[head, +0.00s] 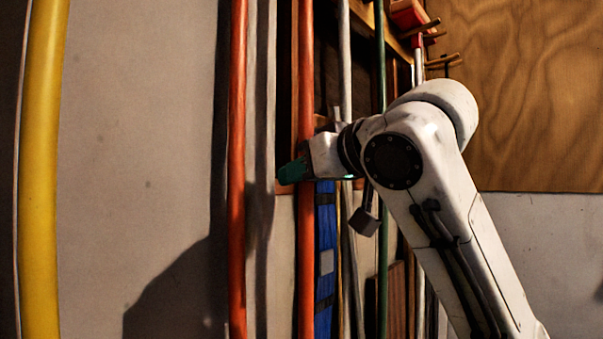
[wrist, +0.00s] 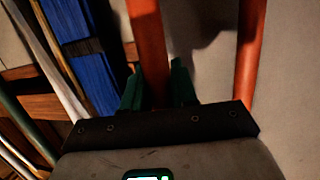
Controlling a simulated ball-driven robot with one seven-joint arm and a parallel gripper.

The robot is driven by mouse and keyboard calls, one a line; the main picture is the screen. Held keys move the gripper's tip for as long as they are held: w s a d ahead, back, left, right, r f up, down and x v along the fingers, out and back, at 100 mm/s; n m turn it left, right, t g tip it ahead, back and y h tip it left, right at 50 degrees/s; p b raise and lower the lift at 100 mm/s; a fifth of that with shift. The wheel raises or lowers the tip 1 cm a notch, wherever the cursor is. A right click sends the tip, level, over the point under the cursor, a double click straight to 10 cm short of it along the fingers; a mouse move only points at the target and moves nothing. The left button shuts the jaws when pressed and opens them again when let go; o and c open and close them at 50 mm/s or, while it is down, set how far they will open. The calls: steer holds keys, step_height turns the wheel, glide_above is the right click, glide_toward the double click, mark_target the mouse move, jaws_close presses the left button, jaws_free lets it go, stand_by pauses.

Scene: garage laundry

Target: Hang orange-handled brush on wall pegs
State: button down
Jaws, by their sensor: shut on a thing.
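My gripper (head: 296,172) has teal fingers and is shut around an upright orange handle (head: 306,90). I take this to be the handle of the orange-handled brush; its brush head is not visible. In the wrist view the orange handle (wrist: 149,45) runs between the two teal fingertips of my gripper (wrist: 157,88). Wooden wall pegs (head: 442,62) stick out at the upper right in the head view, above and to the right of my gripper. A red piece (head: 408,15) is beside the upper pegs.
A second orange pole (head: 237,170) stands left of the held handle. A yellow pole (head: 42,170) is at far left. A blue strapped object (head: 326,245), a green pole (head: 382,260) and several other long poles crowd close behind. A plywood panel (head: 530,95) covers the right wall.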

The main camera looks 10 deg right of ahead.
steer(key=shift+f+b, duration=0.3)
steer(key=shift+f, duration=0.2)
steer(key=c, duration=0.8)
jaws_free()
steer(key=shift+f, duration=0.1)
steer(key=shift+s, duration=0.1)
steer(key=b+v, duration=0.3)
steer(key=v, duration=0.7)
steer(key=shift+s, duration=0.3)
